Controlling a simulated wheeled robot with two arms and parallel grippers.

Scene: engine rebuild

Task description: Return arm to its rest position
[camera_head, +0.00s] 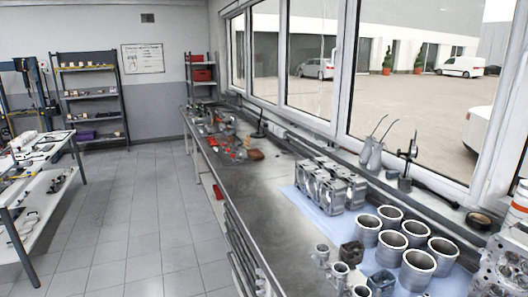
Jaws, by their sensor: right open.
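I cannot make out either of my grippers or my arms in the head view. The long dark workbench (252,187) runs from the near right toward the back wall under the windows. Several metal cylinder sleeves (417,268) stand upright on a light blue mat (300,203) on the bench. A grey metal engine part (329,187) with several sections lies behind them on the same mat. Several small pistons (340,277) stand at the bench's near front edge.
A silver casting (499,268) and a white-and-red can (519,198) are at the right edge. A dark stand (406,165) is on the windowsill. Red and metal parts (233,145) lie farther along. The tiled floor (135,215) is clear between bench and white shelf table (45,207).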

